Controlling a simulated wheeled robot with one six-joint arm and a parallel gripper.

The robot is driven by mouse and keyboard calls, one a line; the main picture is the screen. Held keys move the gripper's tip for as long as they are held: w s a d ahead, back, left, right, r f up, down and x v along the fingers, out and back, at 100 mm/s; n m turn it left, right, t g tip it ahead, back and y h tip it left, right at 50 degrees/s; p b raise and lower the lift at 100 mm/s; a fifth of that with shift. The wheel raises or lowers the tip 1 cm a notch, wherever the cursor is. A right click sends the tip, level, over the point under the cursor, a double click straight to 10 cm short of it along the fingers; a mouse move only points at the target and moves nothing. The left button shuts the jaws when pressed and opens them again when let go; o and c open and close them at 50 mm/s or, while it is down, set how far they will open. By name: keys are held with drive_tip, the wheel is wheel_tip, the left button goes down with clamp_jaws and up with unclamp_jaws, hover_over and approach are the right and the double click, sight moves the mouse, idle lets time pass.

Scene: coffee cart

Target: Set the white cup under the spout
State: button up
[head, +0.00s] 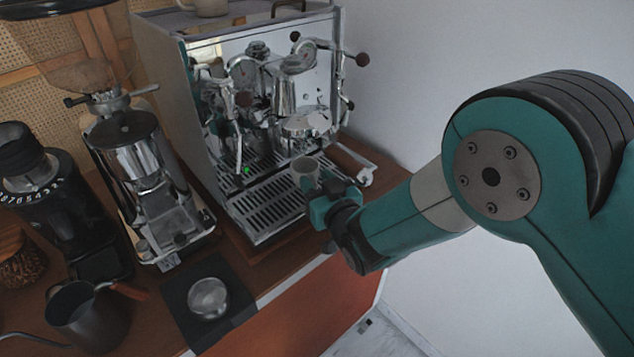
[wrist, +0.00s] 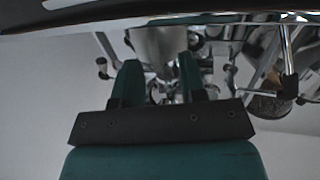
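The white cup (head: 305,172) looks upright in the head view, over the right part of the drip tray (head: 262,220) of the espresso machine. It is just below and near the group head (head: 305,127), where the spout would be; the spout itself is not clear. My gripper (head: 326,194) reaches in from the right and is shut on the cup. In the wrist view my gripper's two fingers (wrist: 157,85) stand on either side of the pale cup (wrist: 157,45). I cannot tell whether the cup's base touches the tray grate.
A steam wand (head: 239,150) hangs at the left of the tray, and a handle sticks out at the right (head: 365,175). A grinder (head: 150,190), a dark pitcher (head: 88,318) and a tamping mat (head: 190,325) stand to the left. Another cup (head: 210,7) sits on the machine.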

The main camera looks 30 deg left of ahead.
drive_tip(key=shift+s+d+f+b, duration=0.1)
drive_tip(key=shift+s+d+b, duration=0.25)
drive_tip(key=shift+d, duration=0.1)
drive_tip(key=b+v, duration=1.6)
drive_tip(key=shift+d, duration=0.2)
drive_tip(key=w+d+m+g+h+p, duration=0.3)
drive_tip(key=d+m+h, duration=0.45)
drive_tip(key=d, duration=0.75)
drive_tip(key=s+d+r+n+g, duration=0.1)
drive_tip(key=s+d+r+g, duration=0.1)
drive_tip(key=s+d, duration=0.1)
drive_tip(key=s+d+r+n+g+h+p, duration=0.1)
drive_tip(key=s+d+r+g, duration=0.1)
drive_tip(key=s, duration=0.4)
drive_tip(key=s+d+r+n+g+h+p, duration=0.1)
drive_tip(key=s+d+r+n+g, duration=0.1)
drive_tip(key=s+d+g, duration=0.1)
drive_tip(key=shift+s+d+g, duration=0.3)
drive_tip(key=shift+s, duration=0.5)
